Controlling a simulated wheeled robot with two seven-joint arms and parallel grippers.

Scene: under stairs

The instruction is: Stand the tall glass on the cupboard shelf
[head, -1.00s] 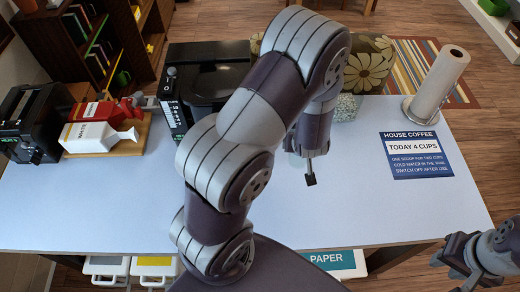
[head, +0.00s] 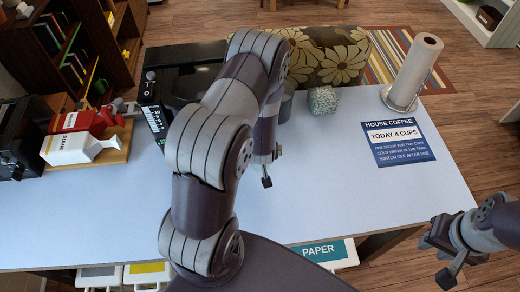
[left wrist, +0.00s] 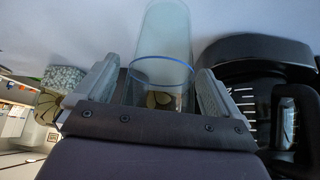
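A tall clear glass (left wrist: 160,35) with a bluish rim shows in the left wrist view. It lies between the two fingers of my left gripper (left wrist: 157,80), which are wide apart at the ends of the gripper bar. I cannot tell whether a finger touches the glass. In the head view my left gripper (head: 266,170) is mostly hidden by my own arm, above the white counter. I cannot make out the glass there. My right gripper (head: 443,255) is open and empty off the counter's right front corner. I cannot identify the cupboard shelf with certainty.
The white counter (head: 330,205) is clear at front. A black coffee machine (head: 190,85), red and white cartons (head: 72,149) on a board, flowered cushion (head: 320,60), speckled block (head: 323,100), paper roll (head: 415,72) and sign (head: 398,140) surround it. A dark bookcase (head: 55,60) stands back left.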

